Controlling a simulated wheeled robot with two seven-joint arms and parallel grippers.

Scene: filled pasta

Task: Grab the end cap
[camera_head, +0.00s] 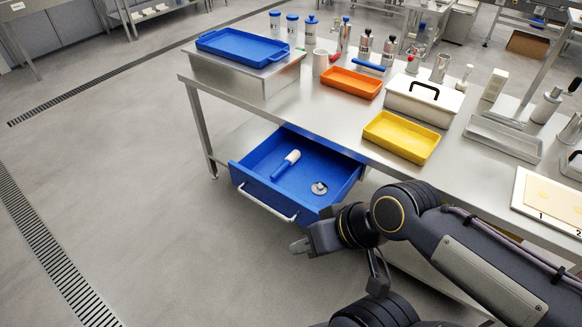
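A blue drawer (276,204) stands pulled out under the steel table. A small round grey metal piece (319,188), which looks like the end cap, lies on the drawer floor toward the right. A white cylinder with a blue end (286,164) lies to its left in the same drawer. My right gripper (299,246) is outside the drawer, in front of its right front corner and apart from the metal piece. I see it side-on, so its finger gap is hidden. My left gripper is not in the picture.
The drawer's front wall and handle (265,204) lie between my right gripper and the drawer's contents. Yellow (402,136) and orange (351,83) trays and a white lidded box (424,99) stand on the table above. The floor (150,200) left of the drawer is clear.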

